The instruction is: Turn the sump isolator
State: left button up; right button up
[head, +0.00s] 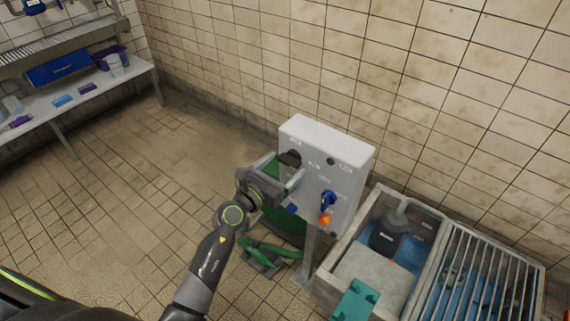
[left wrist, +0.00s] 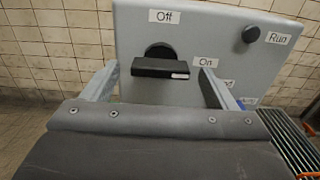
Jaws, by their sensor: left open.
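A grey control box (head: 345,170) stands on a post in front of the tiled wall. Its black rotary handle (left wrist: 160,66), which looks like the isolator, sits at the upper left of the face. It also shows in the head view (head: 290,158). The handle's bar lies about level, with a small pale mark at its right end. An "Off" label (left wrist: 164,16) is above it and an "On" label (left wrist: 208,62) to its right. My left gripper (head: 282,171) is open, its fingers on either side of the handle; contact cannot be told. My right gripper is not in view.
The box also carries a blue knob (head: 328,199), an orange knob (head: 325,219) and a dark round button (left wrist: 250,34) by a "Run" label. A sump pit with a grating (head: 490,265) lies at right.

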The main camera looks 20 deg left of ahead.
pick_arm(q)
jog(key=shift+w+d, duration=0.2)
jog(key=shift+w, duration=0.45)
jog(key=c, duration=1)
